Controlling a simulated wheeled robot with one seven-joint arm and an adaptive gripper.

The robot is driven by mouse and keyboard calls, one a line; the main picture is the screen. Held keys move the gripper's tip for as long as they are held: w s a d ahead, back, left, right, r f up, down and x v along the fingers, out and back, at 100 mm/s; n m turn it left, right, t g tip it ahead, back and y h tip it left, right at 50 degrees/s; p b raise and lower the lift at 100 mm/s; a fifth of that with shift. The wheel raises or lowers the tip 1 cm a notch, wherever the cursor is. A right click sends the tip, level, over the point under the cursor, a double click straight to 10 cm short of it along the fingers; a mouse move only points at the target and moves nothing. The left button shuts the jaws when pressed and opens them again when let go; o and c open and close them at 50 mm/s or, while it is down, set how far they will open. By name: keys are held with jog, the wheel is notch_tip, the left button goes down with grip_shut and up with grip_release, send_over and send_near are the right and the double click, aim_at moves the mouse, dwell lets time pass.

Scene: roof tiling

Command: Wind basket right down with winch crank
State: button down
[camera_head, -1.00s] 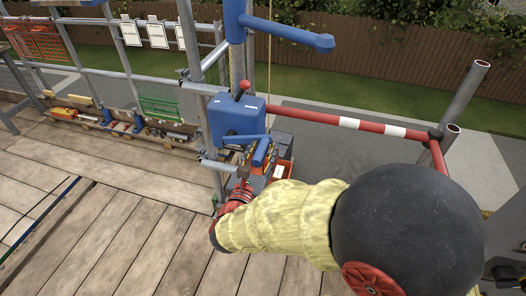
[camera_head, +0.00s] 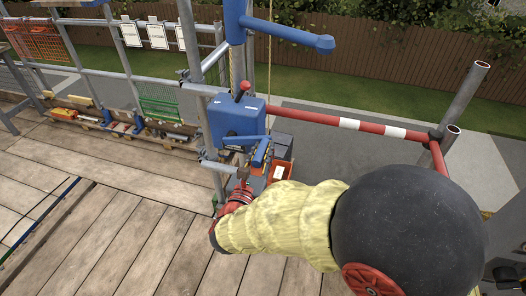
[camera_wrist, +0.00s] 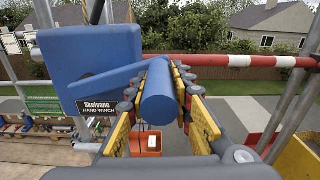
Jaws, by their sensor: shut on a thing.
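The blue hand winch (camera_head: 237,120) is clamped to the scaffold post, with a red-tipped lever on top. Its name plate shows in the wrist view. The blue crank (camera_wrist: 110,84) runs from the winch to a round blue grip (camera_wrist: 159,97). My gripper (camera_wrist: 160,78) has its yellow-sided fingers on either side of this grip and is shut on it. In the head view my gripper is mostly hidden behind my wrist and the crank. The orange basket (camera_head: 284,170) hangs beyond the platform edge, partly hidden; it also shows below the crank in the wrist view (camera_wrist: 147,142).
A blue hoist arm (camera_head: 290,36) reaches out above the winch, with a rope hanging from it. A red and white rail (camera_head: 345,122) crosses behind. Pallets with tools (camera_head: 120,125) stand at the left. The plank deck (camera_head: 110,230) is clear at the front left.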

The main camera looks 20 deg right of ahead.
dwell(0.4)
notch_tip(320, 180, up, 2)
jog(key=n+p, duration=0.1)
jog(key=p, duration=0.2)
jog(key=shift+w+a+p, duration=0.1)
jog(key=shift+p, duration=0.2)
jog(key=w+a+r+n+p, duration=0.7)
jog(key=n+p, duration=0.5)
jog(key=p, duration=1.3)
jog(key=shift+w+a+r+n, duration=0.2)
jog(key=shift+a+r+n, duration=0.2)
jog(key=shift+a+r, duration=0.85)
jog(key=shift+a+f, duration=0.25)
jog(key=shift+a, duration=0.1)
jog(key=c, duration=2.1)
grip_release()
jog(key=o, duration=0.3)
jog(key=shift+w+a+f, duration=0.1)
jog(key=shift+f, duration=0.05)
jog(key=shift+o, duration=1.1)
jog(key=shift+f, duration=0.2)
